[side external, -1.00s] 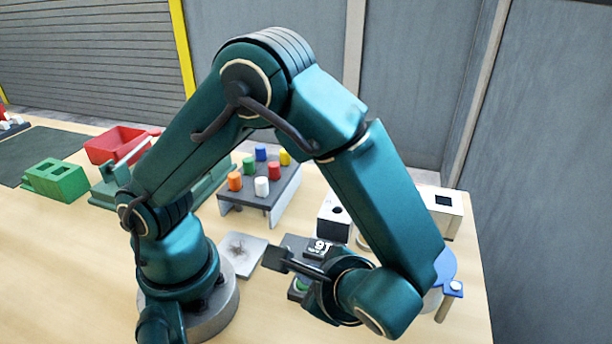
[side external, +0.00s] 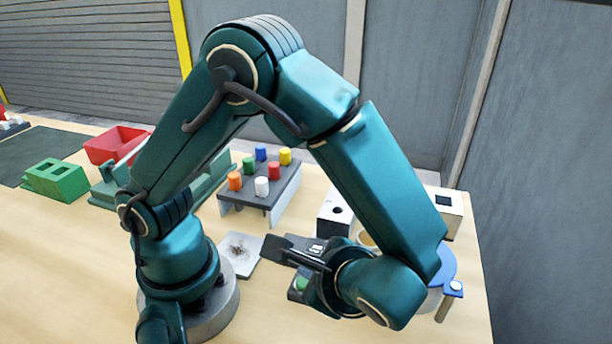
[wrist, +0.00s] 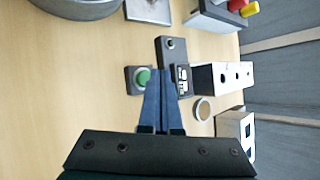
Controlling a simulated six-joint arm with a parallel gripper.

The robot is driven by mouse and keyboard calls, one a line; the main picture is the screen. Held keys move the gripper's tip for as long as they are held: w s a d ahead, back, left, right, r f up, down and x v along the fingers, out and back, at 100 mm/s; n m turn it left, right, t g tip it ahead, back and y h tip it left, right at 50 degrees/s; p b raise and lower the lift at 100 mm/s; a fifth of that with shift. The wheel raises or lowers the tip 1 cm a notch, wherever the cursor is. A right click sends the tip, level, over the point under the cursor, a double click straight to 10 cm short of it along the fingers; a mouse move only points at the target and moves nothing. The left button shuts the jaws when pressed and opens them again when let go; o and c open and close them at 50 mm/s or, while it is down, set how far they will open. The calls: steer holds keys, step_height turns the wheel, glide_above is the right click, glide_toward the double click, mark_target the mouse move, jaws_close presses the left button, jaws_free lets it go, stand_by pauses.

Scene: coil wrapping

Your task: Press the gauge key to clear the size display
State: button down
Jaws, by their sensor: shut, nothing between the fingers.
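In the side view the gauge's display (side external: 317,246) shows only partly behind my gripper. My gripper (wrist: 158,73) is shut and empty. In the wrist view its tips overlap the gauge's edge, between the display and a separate green button (wrist: 143,77) on a dark box. The side view shows my gripper (side external: 270,253) in front of the gauge. I cannot tell whether it touches it.
A white box with holes (wrist: 222,77) and a round tan disc (wrist: 202,109) lie beside the gauge. A light plate (side external: 242,254) lies to its left. A rack with coloured pegs (side external: 262,190) stands behind. Bare table lies left of the green button in the wrist view.

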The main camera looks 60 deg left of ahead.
steer(key=shift+r, duration=2.55)
steer(key=shift+w+a, duration=0.1)
steer(key=shift+a, duration=0.05)
step_height(320, 180, up, 6)
steer(key=s+a+n+t+h, duration=0.1)
steer(key=a+n+t+h, duration=0.1)
steer(key=n+t+h, duration=0.3)
steer(key=n+h, duration=0.4)
steer(key=shift+a+n, duration=0.3)
steer(key=shift+a, duration=0.1)
steer(key=shift+s+r, duration=0.1)
